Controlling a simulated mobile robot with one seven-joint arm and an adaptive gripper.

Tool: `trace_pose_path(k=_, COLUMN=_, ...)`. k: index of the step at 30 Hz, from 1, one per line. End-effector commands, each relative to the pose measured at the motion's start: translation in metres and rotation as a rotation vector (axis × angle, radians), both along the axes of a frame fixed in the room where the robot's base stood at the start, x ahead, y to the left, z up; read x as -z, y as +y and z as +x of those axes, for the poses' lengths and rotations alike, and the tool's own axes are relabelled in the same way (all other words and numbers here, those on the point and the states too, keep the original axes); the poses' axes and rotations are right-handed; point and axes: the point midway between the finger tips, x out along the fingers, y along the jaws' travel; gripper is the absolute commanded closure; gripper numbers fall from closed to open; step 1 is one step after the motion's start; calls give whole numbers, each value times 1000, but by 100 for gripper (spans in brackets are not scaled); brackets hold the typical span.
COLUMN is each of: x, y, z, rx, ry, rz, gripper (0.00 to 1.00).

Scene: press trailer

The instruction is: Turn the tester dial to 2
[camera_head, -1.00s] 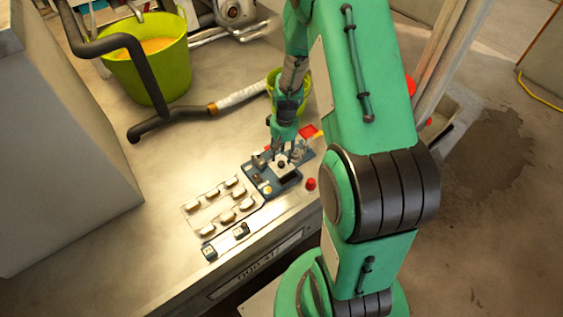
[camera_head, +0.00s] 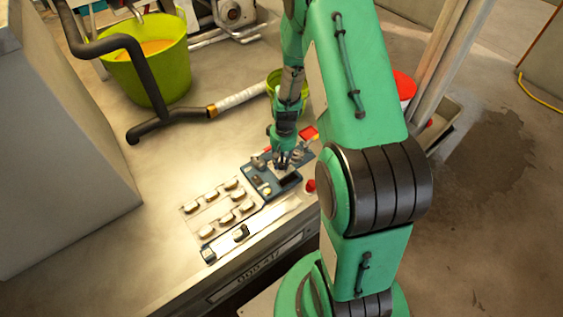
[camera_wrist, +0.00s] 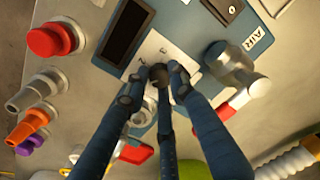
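The tester (camera_head: 265,187) is a blue panel with a dark display (camera_wrist: 123,30) and a white dial plate (camera_wrist: 156,49), at the bench's front edge in the head view. My gripper (camera_head: 282,168) points down onto it and hides the dial in that view. In the wrist view the three fingers of my gripper (camera_wrist: 160,72) converge on a dark round knob, apparently the dial (camera_wrist: 158,72). The two outer tips sit close on either side of it; I cannot tell whether they press on it. The pointer and most of the plate's markings are hidden.
A grey knob on a blue base (camera_wrist: 230,62) marked AIR is close right of the fingers. A red button (camera_wrist: 50,39) and coloured connectors (camera_wrist: 30,124) are at left. A keypad-like plate (camera_head: 217,208) lies left of the tester. A green bucket (camera_head: 150,65) stands behind.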

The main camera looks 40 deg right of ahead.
Motion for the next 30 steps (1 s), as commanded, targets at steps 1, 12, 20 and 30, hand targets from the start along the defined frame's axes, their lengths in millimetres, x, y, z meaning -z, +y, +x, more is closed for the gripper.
trace_pose_path(k=1, x=-1, y=0, z=2, rx=0, ry=-3, rz=-2, gripper=100)
trace_pose_path(k=12, x=-2, y=-1, z=3, rx=33, ry=-6, rz=-2, gripper=100)
trace_pose_path(k=20, x=-4, y=-2, z=4, rx=156, ry=-8, rz=-3, gripper=100)
trace_pose_path(k=30, x=-6, y=-2, z=4, rx=439, ry=-10, rz=-3, gripper=100)
